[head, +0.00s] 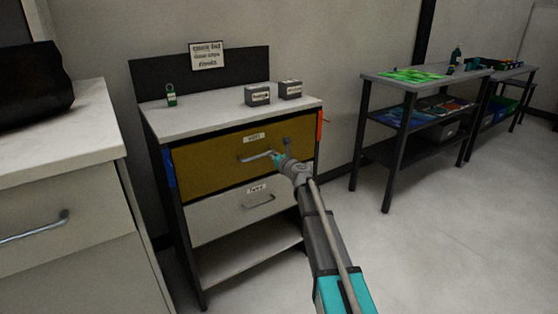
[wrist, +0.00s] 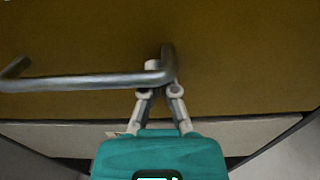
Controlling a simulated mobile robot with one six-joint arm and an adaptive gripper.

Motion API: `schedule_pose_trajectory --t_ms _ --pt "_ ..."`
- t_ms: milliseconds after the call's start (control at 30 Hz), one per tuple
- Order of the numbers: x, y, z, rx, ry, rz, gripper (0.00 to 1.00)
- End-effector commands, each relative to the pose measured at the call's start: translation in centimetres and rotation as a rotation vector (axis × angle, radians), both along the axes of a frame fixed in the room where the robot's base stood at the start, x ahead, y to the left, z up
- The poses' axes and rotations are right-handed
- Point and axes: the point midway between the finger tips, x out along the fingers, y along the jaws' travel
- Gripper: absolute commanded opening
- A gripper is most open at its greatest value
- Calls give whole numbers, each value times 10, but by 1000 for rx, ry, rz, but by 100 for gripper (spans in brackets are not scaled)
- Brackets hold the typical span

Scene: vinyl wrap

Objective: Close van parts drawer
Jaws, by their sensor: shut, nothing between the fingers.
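The cabinet's upper drawer (head: 215,160) has a yellow-brown front with a small label (head: 254,137) and a metal bar handle (head: 256,156). Whether it stands slightly out cannot be told. My gripper (head: 279,158) is at the right end of this handle. In the wrist view the drawer front (wrist: 240,60) fills most of the picture, and the handle (wrist: 90,82) runs across the left half. My gripper's fingers (wrist: 158,72) are shut and empty, close against the handle's right end; contact cannot be told for sure. The tips are partly hidden by the handle.
Below is a white drawer (head: 215,216) with its own handle, above an open shelf (head: 235,258). A white counter (head: 60,130) is at left. Open floor (head: 440,240) lies at right.

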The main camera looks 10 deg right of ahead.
Motion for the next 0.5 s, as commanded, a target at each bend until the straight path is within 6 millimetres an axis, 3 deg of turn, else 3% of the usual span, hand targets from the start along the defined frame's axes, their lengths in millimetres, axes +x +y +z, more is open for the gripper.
schedule_pose_trajectory --t_ms 100,500 --pt "9 4 0 0 0 0 0" --pt "12 6 1 4 0 1 0"
